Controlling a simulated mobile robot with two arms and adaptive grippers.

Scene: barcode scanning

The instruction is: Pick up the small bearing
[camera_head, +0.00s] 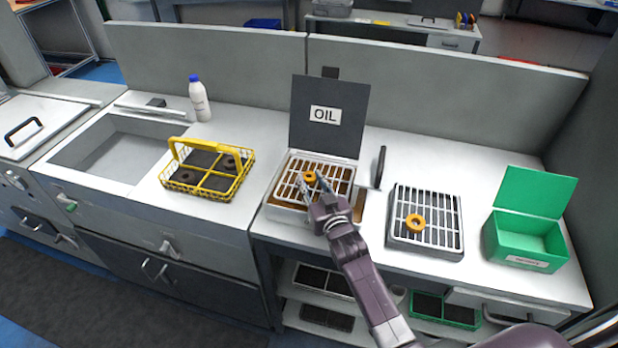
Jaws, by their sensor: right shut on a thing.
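My right gripper (316,183) reaches in from the lower right over the white grate of the oil box (280,207). It is shut on a small orange ring-shaped bearing (310,176) at its fingertips. I cannot tell whether the bearing touches the grate or is just above it. Another orange ring-shaped bearing (415,223) lies on the grey grated tray (446,246) to the right. My left gripper is not in view.
The oil box's dark lid (325,138) stands open behind the gripper. A yellow basket (222,197) with dark round parts stands left, near a sink and a white bottle (199,100). An open green box (524,239) stands right. A thin dark upright piece (380,167) stands between the grates.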

